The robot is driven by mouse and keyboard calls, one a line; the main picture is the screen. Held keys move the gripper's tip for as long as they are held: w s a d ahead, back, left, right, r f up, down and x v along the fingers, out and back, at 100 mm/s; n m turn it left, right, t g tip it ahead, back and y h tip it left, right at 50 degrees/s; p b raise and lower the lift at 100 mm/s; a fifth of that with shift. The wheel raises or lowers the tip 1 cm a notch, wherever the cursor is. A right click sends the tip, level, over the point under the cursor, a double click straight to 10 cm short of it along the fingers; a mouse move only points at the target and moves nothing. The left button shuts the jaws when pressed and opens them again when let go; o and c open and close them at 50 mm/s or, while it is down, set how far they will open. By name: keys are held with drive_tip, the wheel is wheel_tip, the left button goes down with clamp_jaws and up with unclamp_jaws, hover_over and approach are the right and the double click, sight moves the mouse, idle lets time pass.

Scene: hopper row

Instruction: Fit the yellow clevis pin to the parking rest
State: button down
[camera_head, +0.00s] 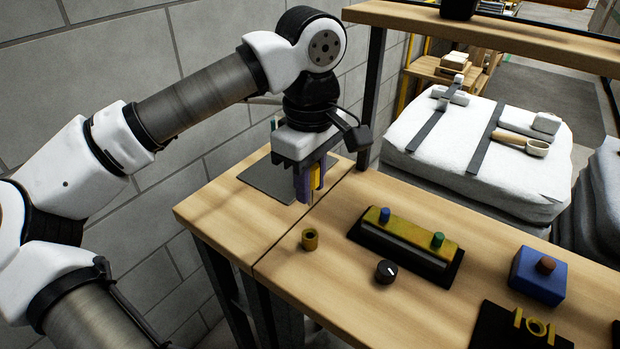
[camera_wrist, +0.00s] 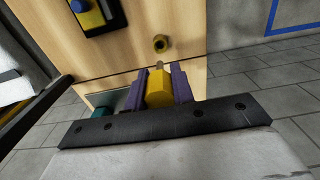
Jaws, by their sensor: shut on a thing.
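The yellow clevis pin (camera_head: 316,177) is between the purple fingers of my gripper (camera_head: 309,188), above the wooden bench. In the wrist view the pin (camera_wrist: 159,90) shows as a faceted yellow body with a small pale tip, and my gripper (camera_wrist: 158,84) is shut on it from both sides. A short brass-yellow socket with a dark round opening (camera_head: 310,240) stands upright on the bench, apart from the pin and nearer the front edge. It also shows beyond the pin tip in the wrist view (camera_wrist: 160,45). I cannot tell for sure that this socket is the parking rest.
A black-based yellow panel with blue and green knobs (camera_head: 408,240) lies to the right. A black dial (camera_head: 386,271), a blue block (camera_head: 538,276) and a black stand with yellow parts (camera_head: 525,330) are on the bench. A grey mat (camera_head: 262,180) lies behind my gripper.

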sight(310, 205)
drive_tip(key=shift+f+b, duration=2.2)
drive_tip(key=shift+f, duration=0.65)
drive_tip(key=shift+f+b, duration=0.15)
drive_tip(key=shift+b, duration=0.2)
drive_tip(key=shift+f+b, duration=1.15)
drive_tip(key=shift+f, duration=0.2)
drive_tip(key=shift+f+b, duration=0.15)
drive_tip(key=shift+b, duration=0.15)
drive_tip(key=shift+f+b, duration=0.5)
drive_tip(key=shift+f, duration=0.1)
drive_tip(key=c, duration=1.1)
unclamp_jaws()
drive_tip(key=shift+r, duration=0.2)
